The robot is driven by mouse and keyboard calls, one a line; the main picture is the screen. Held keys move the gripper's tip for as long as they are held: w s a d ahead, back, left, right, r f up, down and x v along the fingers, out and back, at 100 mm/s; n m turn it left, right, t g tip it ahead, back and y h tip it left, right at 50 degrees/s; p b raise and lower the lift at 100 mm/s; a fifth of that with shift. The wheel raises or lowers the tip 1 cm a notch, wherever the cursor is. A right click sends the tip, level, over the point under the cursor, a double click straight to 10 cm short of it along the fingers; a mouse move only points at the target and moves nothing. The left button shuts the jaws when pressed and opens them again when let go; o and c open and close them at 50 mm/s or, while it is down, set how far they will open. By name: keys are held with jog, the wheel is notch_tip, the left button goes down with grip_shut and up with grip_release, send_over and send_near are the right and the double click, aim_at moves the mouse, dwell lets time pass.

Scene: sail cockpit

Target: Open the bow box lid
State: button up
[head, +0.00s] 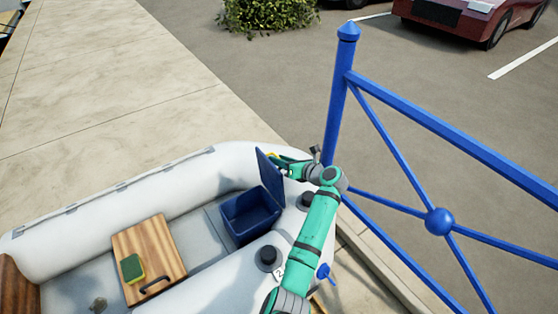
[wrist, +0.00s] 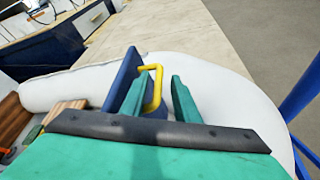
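The bow box (head: 238,226) is a dark blue box in the bow of the white inflatable boat. Its blue lid (head: 270,178) stands raised, roughly upright, and the inside of the box shows. In the wrist view the lid (wrist: 122,76) appears nearly edge-on, with a yellow handle (wrist: 157,72) on its outer face. My gripper (wrist: 160,86) is at this handle with its green fingers apart. The left finger overlaps the handle loop; I cannot tell whether it touches it. In the head view my gripper (head: 279,158) is beside the lid's upper right, partly hidden.
A wooden seat (head: 150,245) with a green and yellow sponge (head: 132,268) lies left of the box. A blue railing (head: 338,105) stands close to the right of my arm. The concrete quay (head: 110,100) beyond the boat is clear.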

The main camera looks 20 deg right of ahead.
jog(key=v, duration=1)
jog(key=shift+s+d, duration=0.2)
jog(key=shift+s, duration=0.05)
jog(key=shift+a, duration=0.1)
